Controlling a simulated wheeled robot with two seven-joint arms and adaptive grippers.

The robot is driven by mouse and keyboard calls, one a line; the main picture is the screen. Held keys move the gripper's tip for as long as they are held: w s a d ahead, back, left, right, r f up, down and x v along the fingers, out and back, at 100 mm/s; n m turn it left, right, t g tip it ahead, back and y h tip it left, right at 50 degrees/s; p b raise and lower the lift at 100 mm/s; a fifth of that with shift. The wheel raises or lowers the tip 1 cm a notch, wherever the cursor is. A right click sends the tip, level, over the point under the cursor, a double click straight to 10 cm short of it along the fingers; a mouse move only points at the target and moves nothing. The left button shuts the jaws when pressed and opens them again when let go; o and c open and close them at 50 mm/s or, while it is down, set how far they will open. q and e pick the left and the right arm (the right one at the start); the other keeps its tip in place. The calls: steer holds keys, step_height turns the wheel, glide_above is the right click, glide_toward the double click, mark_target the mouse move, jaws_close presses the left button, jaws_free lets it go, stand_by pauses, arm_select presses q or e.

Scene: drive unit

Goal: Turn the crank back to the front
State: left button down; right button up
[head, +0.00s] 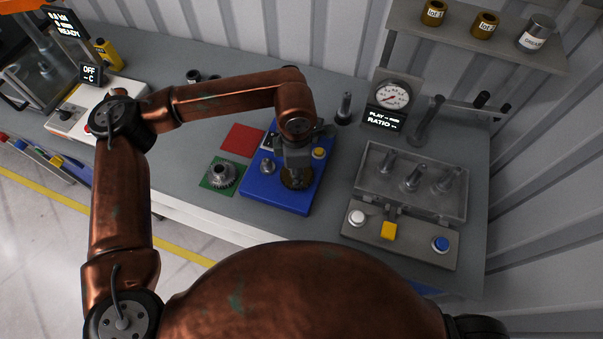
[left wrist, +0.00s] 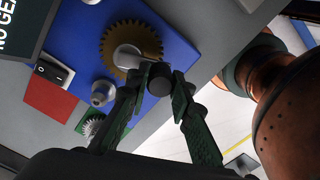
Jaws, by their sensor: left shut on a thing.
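My left gripper (head: 295,160) reaches down over a blue base plate (head: 272,198) on the bench. In the left wrist view the gripper (left wrist: 169,80) is shut on the dark knob (left wrist: 158,87) of a crank. The crank's pale grey arm (left wrist: 128,56) runs from the knob to the middle of a brass gear (left wrist: 110,42) on the blue plate. In the head view the gripper mostly hides the crank, and the gear (head: 286,181) shows only in part. My right gripper is in neither view.
A steel gear (head: 222,177) sits on a green square left of the plate, near a red square (head: 243,139). A metal post (head: 267,166) and a yellow button (head: 319,153) stand on the plate. A grey tray (head: 372,182) with levers, a gauge (head: 392,95) and a button panel (head: 408,238) stand right.

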arm_select(q)
steer(key=shift+w+a+m+b, duration=0.1)
steer(key=shift+a+m+b, duration=0.4)
steer(key=shift+m, duration=0.45)
steer(key=shift+w+a+m+b, duration=0.1)
steer(key=shift+a+m+b, duration=0.2)
steer(key=shift+m+b, duration=0.55)
steer(key=shift+r, duration=0.1)
steer(key=c, duration=1.7)
jaws_free()
steer(key=shift+s, duration=0.1)
step_height(320, 180, up, 12)
steer(key=shift+f, duration=0.1)
